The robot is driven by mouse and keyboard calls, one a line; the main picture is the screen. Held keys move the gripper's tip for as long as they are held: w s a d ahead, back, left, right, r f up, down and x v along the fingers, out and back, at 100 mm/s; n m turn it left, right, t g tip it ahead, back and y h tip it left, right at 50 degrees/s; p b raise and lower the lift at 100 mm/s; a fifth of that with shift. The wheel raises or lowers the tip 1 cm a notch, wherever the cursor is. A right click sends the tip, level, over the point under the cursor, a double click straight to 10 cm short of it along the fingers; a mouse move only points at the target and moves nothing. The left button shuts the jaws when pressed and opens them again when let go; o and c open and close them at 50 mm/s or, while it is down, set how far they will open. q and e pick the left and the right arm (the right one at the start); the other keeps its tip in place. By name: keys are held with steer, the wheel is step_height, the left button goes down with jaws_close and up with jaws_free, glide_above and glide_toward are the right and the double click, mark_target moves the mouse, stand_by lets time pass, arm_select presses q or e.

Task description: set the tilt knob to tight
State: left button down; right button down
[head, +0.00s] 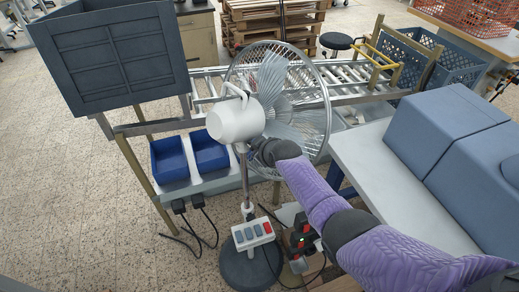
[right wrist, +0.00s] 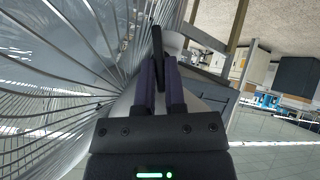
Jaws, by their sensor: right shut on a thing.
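The standing fan shows a white motor housing (head: 237,121), a wire cage (head: 312,72) and a dark round base (head: 248,268) in the head view. My right gripper (head: 256,148) reaches in from the right to just below the housing, at the top of the pole. In the right wrist view the right gripper (right wrist: 160,75) is shut on a thin dark piece, which appears to be the tilt knob (right wrist: 157,42). The knob's setting cannot be read, and in the head view it is hidden behind the gripper. The left gripper is out of view.
The cage wires (right wrist: 70,80) run close beside the right gripper. A control box with buttons (head: 252,234) sits low on the pole. Behind are a roller conveyor (head: 345,75), blue bins (head: 170,160) and a large grey-blue box (head: 110,55). A pale table (head: 375,165) stands right.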

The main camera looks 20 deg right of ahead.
stand_by(0.3)
steer(key=c, duration=0.7)
jaws_free()
steer(key=shift+r, duration=0.1)
